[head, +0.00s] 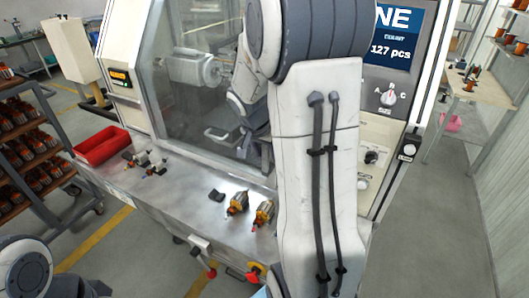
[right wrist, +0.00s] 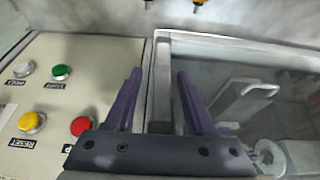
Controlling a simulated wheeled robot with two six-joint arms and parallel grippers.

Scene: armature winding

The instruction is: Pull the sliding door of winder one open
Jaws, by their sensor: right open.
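The sliding door (head: 185,110) of the winder is a large transparent pane in a light frame at the upper middle of the head view. Its frame edge (right wrist: 162,85) shows in the right wrist view, running between my right gripper's two purple fingers. My right gripper (head: 252,148) is open in front of the winder, partly hidden by my own arm in the head view. It also shows in the right wrist view (right wrist: 159,80). I cannot tell whether the fingers touch the frame. My left gripper is outside the view; only part of my left arm shows.
The button panel (right wrist: 72,85) lies left of the fingers. Below the door, the metal ledge (head: 180,195) carries a red bin (head: 100,146) and several small wound parts (head: 237,203). Floor is clear at the right.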

